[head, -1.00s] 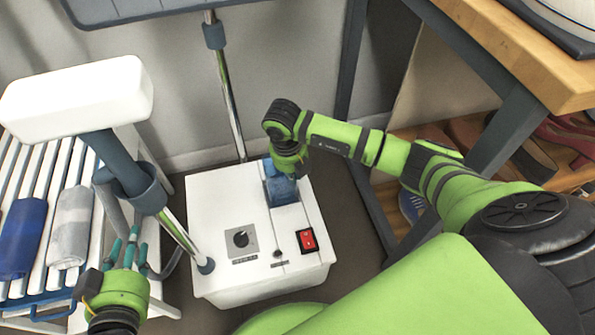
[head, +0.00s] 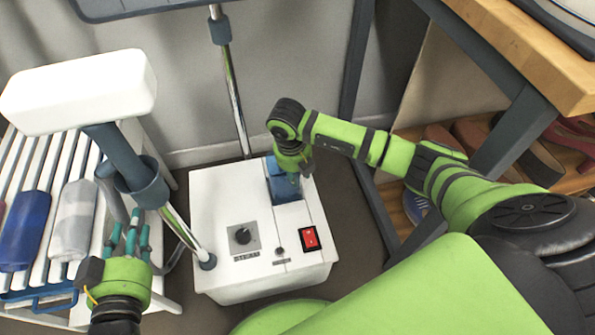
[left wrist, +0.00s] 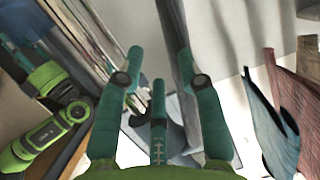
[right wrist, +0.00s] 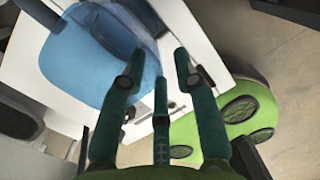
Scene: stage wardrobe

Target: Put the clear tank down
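The clear tank (head: 284,192) with blue water stands on the back right of the white steamer base (head: 215,207). In the right wrist view the tank (right wrist: 85,60) fills the upper left, its see-through wall reaching behind the fingers. My right gripper (head: 293,178) is at the tank's top, its fingers (right wrist: 158,65) spread apart. Whether a finger touches the tank I cannot tell. How deep the tank sits in the base is partly hidden. My left gripper (head: 129,230) is open and empty beside the grey steamer pole, and its fingers (left wrist: 160,65) are apart in the left wrist view.
The base carries a dial (head: 241,237) and a red switch (head: 309,237). A white slatted rack (head: 45,215) with rolled blue and grey cloths stands at left. A white-headed pole (head: 80,90) rises near my left gripper. A wood-topped bench (head: 540,50) and shoe shelf stand right.

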